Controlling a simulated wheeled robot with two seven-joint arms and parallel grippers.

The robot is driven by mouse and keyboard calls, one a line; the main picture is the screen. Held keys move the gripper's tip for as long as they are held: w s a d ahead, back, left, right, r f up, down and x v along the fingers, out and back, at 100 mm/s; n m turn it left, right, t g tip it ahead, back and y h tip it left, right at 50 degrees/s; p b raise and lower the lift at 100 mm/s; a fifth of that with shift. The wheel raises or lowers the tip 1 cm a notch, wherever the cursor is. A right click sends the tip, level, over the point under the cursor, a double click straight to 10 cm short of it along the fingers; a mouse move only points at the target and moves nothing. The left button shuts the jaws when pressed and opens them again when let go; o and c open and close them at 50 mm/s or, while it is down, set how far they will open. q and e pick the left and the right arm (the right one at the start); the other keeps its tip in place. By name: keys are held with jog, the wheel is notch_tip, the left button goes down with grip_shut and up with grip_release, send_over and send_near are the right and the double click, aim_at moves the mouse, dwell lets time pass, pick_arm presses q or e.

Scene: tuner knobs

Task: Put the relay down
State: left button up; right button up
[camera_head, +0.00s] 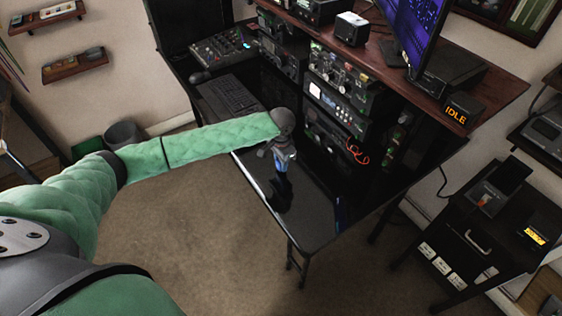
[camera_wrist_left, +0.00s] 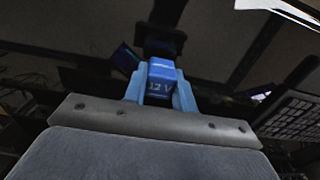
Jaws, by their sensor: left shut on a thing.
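The relay (camera_wrist_left: 161,87) is a small blue block marked "12 V" in the left wrist view. My left gripper (camera_head: 283,161) is shut on it, with one pale blue finger on each side. In the head view the gripper is over the glossy black desk top (camera_head: 316,226), near its left edge. The relay itself is too small to make out there. A dark shape lies beyond the relay in the left wrist view; I cannot tell whether the relay touches it. My right gripper is not in view.
A rack of radio units (camera_head: 340,80) stands behind the gripper, with a red cable (camera_head: 358,152) hanging from it. A keyboard (camera_head: 228,96) lies on the desk at the left. A black cabinet (camera_head: 470,235) stands at the right. The near desk top looks clear.

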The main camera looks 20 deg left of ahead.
pick_arm(q)
jog(key=shift+f, duration=0.1)
jog(key=o, duration=1)
jog(key=shift+o, duration=0.2)
